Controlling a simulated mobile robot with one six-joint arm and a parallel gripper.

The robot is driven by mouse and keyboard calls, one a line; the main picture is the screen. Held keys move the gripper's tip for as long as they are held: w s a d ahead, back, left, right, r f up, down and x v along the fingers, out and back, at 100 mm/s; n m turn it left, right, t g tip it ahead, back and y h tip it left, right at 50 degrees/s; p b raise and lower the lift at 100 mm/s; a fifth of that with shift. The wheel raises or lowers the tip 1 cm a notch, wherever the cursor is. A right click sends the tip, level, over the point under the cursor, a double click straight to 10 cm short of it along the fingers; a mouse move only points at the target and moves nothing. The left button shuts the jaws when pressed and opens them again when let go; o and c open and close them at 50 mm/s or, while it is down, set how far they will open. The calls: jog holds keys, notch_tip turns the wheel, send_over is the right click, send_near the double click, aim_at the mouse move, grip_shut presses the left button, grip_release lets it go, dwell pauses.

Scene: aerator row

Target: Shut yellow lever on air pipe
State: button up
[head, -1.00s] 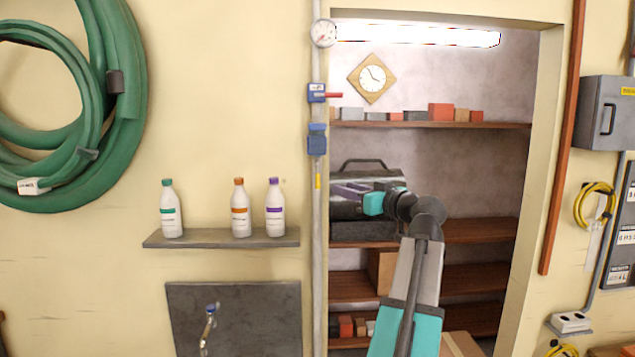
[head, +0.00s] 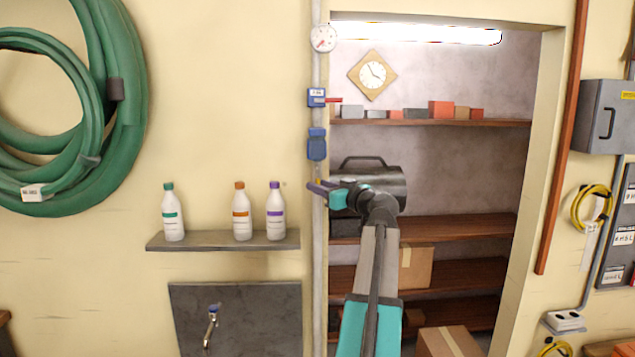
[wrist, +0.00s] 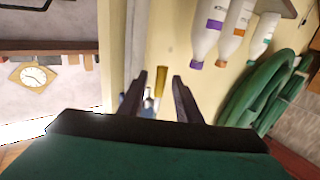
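The air pipe (head: 317,70) runs vertically up the wall, left of the shelf alcove. The yellow lever (wrist: 160,82) shows in the wrist view as a short bar lying roughly along the pipe. My gripper (head: 317,187) is at the pipe, just below a blue fitting (head: 316,144), and mostly hides the lever in the head view. In the wrist view my gripper's two dark fingers stand apart, with the lever appearing between them. I cannot tell whether either finger touches it.
Above on the pipe are a gauge (head: 323,38) and a blue valve with a red handle (head: 333,100). A ledge (head: 222,240) with three bottles stands left of the pipe. A recessed alcove with shelves (head: 450,228) and a dark toolbox (head: 385,180) lies behind my arm.

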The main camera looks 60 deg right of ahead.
jog(key=shift+w+d, duration=0.25)
jog(key=shift+w, duration=0.45)
grip_shut()
